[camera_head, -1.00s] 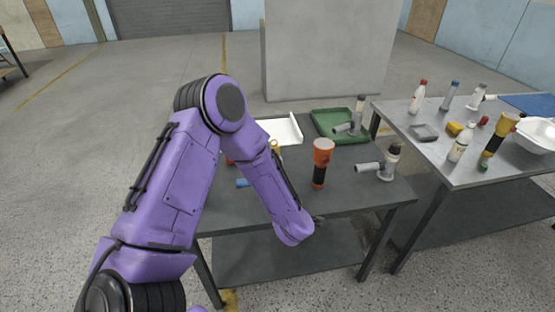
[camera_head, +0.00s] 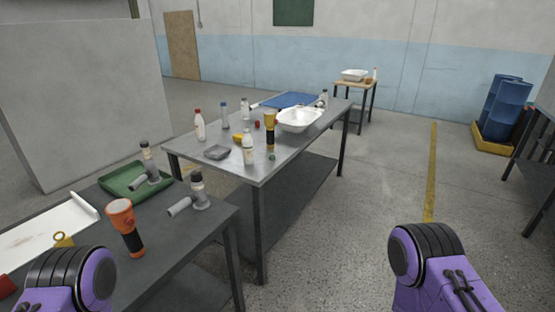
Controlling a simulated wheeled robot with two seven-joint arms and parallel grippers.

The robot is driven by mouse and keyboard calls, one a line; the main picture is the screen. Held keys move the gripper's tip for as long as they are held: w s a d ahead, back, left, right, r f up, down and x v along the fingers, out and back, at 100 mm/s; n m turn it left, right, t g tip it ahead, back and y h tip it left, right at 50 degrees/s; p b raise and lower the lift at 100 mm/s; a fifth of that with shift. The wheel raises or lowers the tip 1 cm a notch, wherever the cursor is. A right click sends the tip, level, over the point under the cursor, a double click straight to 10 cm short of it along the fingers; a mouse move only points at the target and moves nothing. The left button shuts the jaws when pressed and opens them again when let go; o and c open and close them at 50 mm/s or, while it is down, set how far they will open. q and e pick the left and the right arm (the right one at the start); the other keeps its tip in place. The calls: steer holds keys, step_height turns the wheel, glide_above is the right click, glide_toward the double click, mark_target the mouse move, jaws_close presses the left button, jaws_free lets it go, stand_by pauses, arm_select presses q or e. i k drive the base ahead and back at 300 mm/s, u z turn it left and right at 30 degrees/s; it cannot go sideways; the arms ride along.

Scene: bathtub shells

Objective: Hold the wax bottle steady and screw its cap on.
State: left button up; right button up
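Several small bottles stand upright on the grey metal table ahead; I cannot tell which is the wax bottle. A white bottle (camera_head: 249,149) stands near the table's front edge, with no coloured cap visible on it. A small green cap-like piece (camera_head: 272,157) lies to its right, and a small red piece (camera_head: 257,125) lies farther back. A white bottle with a red top (camera_head: 199,126) stands at the left, and a blue-topped one (camera_head: 224,116) stands behind it. Only purple links of my arms show at the bottom corners; both grippers are out of view.
The grey table (camera_head: 184,149) also holds a white basin (camera_head: 299,121), a blue mat (camera_head: 291,100), a yellow-black tool (camera_head: 270,135) and a grey dish (camera_head: 217,153). A nearer dark table (camera_head: 178,240) stands at the left with an orange flashlight (camera_head: 121,215). The floor at right is open.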

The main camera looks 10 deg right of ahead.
mark_target(247, 141)
steer(key=z, duration=1.4)
steer(key=i, duration=2.9)
steer(key=u, duration=3.6)
